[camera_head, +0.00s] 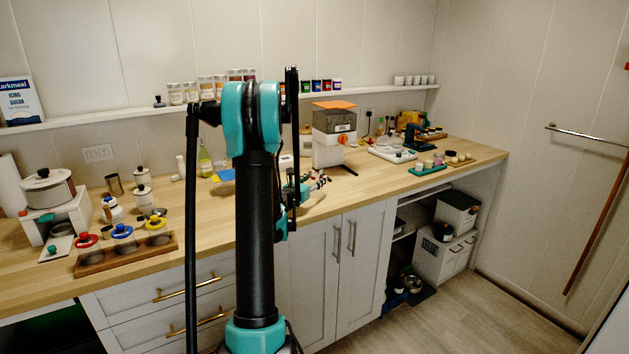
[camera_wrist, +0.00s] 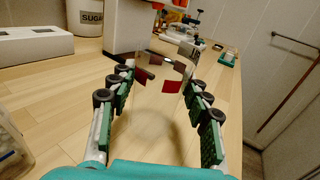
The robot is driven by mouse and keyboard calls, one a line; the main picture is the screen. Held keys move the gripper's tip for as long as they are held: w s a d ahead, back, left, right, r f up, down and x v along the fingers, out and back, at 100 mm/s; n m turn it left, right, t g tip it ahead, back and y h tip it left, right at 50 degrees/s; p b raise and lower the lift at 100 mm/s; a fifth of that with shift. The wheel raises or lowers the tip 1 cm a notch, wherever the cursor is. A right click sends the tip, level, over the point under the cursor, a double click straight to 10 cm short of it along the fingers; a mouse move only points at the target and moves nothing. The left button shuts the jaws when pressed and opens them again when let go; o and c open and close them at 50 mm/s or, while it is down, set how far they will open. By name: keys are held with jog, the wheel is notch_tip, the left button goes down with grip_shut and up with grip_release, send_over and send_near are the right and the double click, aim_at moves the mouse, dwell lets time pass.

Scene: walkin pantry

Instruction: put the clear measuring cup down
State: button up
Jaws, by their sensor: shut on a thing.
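The clear measuring cup (camera_wrist: 158,104) is a see-through shape between the fingers in the wrist view, hard to make out against the wood. Dark red patches show at its upper part. My gripper (camera_wrist: 160,72) is shut on it, with a green-padded finger on each side. The cup is over the wooden counter (camera_wrist: 65,95); I cannot tell whether its base touches the wood. In the head view my gripper (camera_head: 312,185) is low over the counter's middle, partly behind my arm, and the cup cannot be made out there.
A white dispenser with an orange lid (camera_head: 334,135) stands just behind my gripper. A sugar canister (camera_wrist: 88,18) and a white box (camera_wrist: 35,44) stand farther back at left. A clear container (camera_wrist: 12,150) is at near left. Bare wood lies left of the fingers.

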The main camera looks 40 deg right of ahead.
jog(key=shift+f, duration=0.1)
jog(key=o, duration=1.3)
jog(key=shift+a, duration=0.1)
jog(key=v, duration=1.1)
jog(key=shift+s+a, duration=0.2)
jog(key=shift+a, duration=0.15)
